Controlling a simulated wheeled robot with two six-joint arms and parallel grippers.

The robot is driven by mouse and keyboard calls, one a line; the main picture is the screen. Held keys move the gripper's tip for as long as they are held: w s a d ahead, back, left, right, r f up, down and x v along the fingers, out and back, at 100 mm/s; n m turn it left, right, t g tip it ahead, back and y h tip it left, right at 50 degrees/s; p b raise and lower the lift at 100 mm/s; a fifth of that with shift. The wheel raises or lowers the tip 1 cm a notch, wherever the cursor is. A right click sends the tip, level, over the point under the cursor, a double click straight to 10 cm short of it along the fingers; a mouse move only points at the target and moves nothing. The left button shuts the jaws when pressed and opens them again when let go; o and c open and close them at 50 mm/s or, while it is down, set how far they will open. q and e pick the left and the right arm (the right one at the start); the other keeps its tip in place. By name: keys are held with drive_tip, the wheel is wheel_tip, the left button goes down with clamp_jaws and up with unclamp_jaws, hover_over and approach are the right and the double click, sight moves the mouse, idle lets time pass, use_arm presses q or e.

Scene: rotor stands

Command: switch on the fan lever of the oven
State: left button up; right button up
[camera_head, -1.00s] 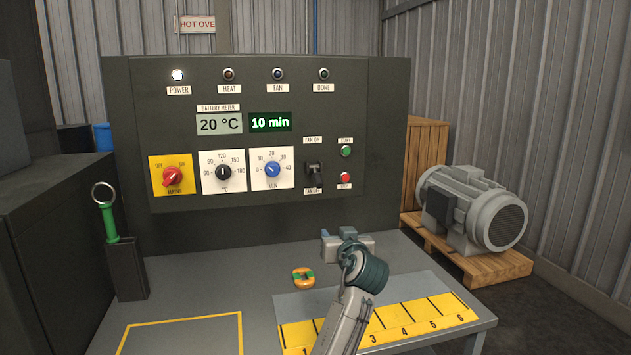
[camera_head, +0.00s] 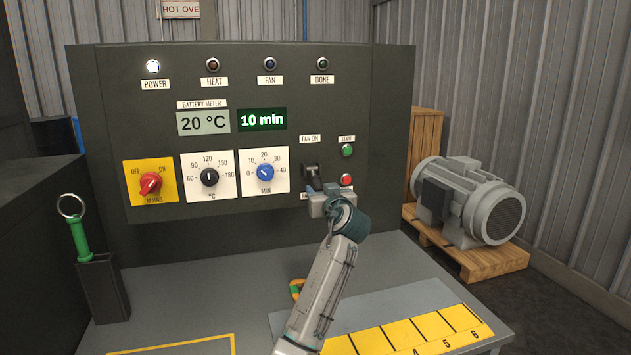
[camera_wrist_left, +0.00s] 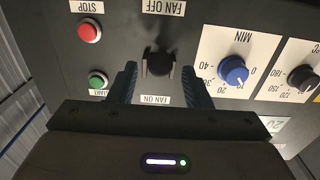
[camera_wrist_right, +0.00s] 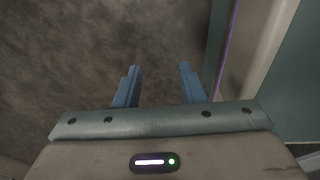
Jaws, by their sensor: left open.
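The fan lever (camera_head: 312,174) is a black lever on the oven's front panel, between the FAN ON label above and a FAN OFF label below that my gripper partly covers. In the left wrist view, which is upside down, the lever (camera_wrist_left: 158,63) stands between the two spread blue fingers of my left gripper (camera_wrist_left: 159,72). In the head view my left gripper (camera_head: 318,192) is just below and in front of the lever. I cannot tell whether it touches. The fan lamp (camera_head: 270,64) looks dark. My right gripper (camera_wrist_right: 158,70) is open and empty, over bare floor.
The red stop button (camera_head: 346,180) and green start button (camera_head: 347,150) are right of the lever. The blue minute dial (camera_head: 265,172) is to the left. A grey motor (camera_head: 470,195) stands on a pallet at right.

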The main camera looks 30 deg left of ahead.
sight(315, 185)
use_arm(q)
drive_tip(key=p+x, duration=0.1)
drive_tip(key=x, duration=0.4)
drive_tip(key=shift+w+a+f, duration=0.15)
drive_tip(key=shift+w+a, duration=0.05)
drive_tip(key=shift+a, duration=0.1)
clamp_jaws()
